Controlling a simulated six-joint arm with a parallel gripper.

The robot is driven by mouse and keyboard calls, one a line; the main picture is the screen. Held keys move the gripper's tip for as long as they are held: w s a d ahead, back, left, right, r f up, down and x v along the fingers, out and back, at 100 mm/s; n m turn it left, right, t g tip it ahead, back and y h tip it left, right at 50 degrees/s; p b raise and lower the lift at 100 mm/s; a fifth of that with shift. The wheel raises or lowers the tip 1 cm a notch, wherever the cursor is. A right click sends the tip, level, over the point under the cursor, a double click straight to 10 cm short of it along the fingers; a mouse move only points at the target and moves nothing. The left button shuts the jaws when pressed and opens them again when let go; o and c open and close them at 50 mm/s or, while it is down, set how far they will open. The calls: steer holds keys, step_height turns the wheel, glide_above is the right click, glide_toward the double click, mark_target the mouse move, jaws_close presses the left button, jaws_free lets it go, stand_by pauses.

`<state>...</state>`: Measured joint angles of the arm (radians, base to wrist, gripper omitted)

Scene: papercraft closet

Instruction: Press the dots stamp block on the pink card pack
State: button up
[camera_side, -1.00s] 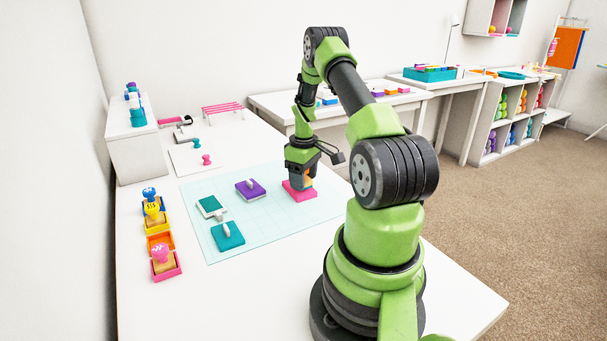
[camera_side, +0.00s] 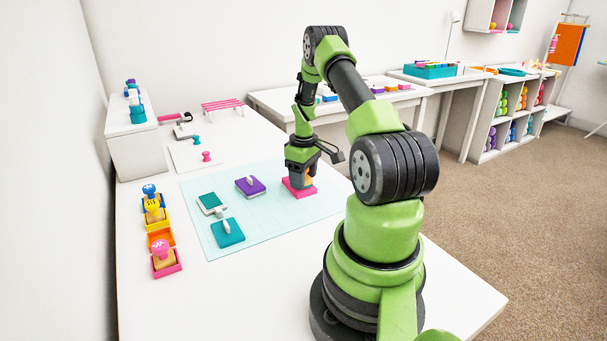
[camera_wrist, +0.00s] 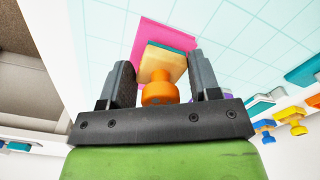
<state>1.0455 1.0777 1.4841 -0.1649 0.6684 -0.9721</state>
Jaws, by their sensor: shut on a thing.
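My gripper (camera_side: 301,172) is over the pink card pack (camera_side: 299,191) near the far right edge of the pale mat. In the wrist view, my gripper (camera_wrist: 164,85) is shut on the stamp block (camera_wrist: 162,62), a wooden block with an orange knob and a teal underside. The block is in front of the pink card pack (camera_wrist: 148,36) and appears to be on it. Whether its face fully touches the pack cannot be told. The stamp's pattern is hidden.
Stamps in coloured trays stand at left, including a pink one (camera_side: 163,257), beside an empty-looking orange tray (camera_side: 160,240). A white box (camera_side: 136,150) stands at the back left.

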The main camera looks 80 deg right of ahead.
steer(key=shift+f, duration=0.6)
stand_by(1.1)
steer(key=shift+o, duration=1.3)
steer(key=c, duration=0.4)
steer(key=shift+o, duration=0.2)
steer(key=shift+r, duration=3.15)
steer(key=s+a, duration=0.3)
steer(key=a, duration=0.2)
steer(key=shift+a, duration=0.1)
